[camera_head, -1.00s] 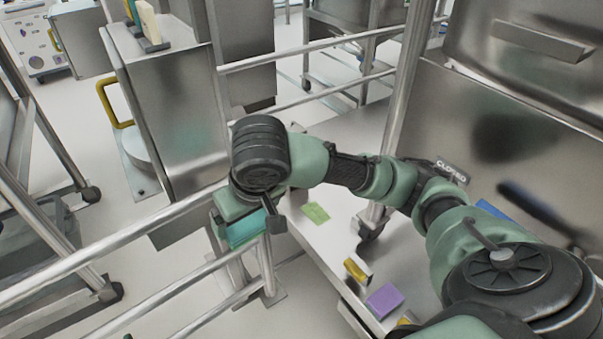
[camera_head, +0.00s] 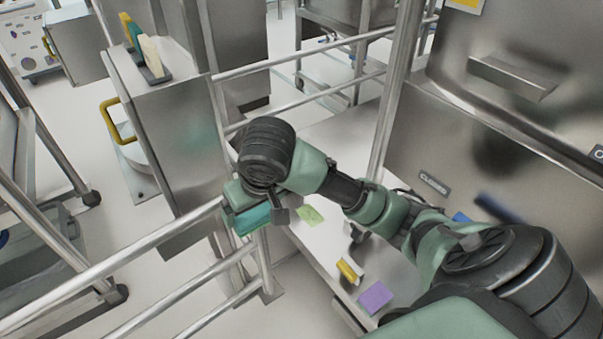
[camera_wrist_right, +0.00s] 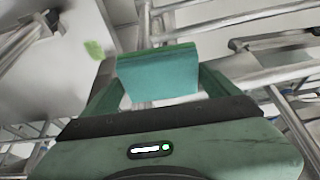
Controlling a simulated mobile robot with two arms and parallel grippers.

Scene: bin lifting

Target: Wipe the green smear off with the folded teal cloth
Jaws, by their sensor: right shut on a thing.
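The folded teal cloth (camera_head: 252,219) is clamped in my right gripper (camera_head: 257,208), left of centre in the head view. In the right wrist view the cloth (camera_wrist_right: 158,72) spans between the two fingers. A flat, light green patch, which looks like the green smear (camera_head: 309,215), lies on the pale worktop just right of the gripper. It also shows in the right wrist view (camera_wrist_right: 94,50), up and left of the cloth. The cloth appears apart from it. My left gripper is not in view.
A purple block (camera_head: 375,297) and a yellow-and-white item (camera_head: 347,271) lie on the worktop nearer me. Metal rails (camera_head: 150,240) run beside and below the gripper. A steel cabinet (camera_head: 172,140) stands to the left, with coloured items on top.

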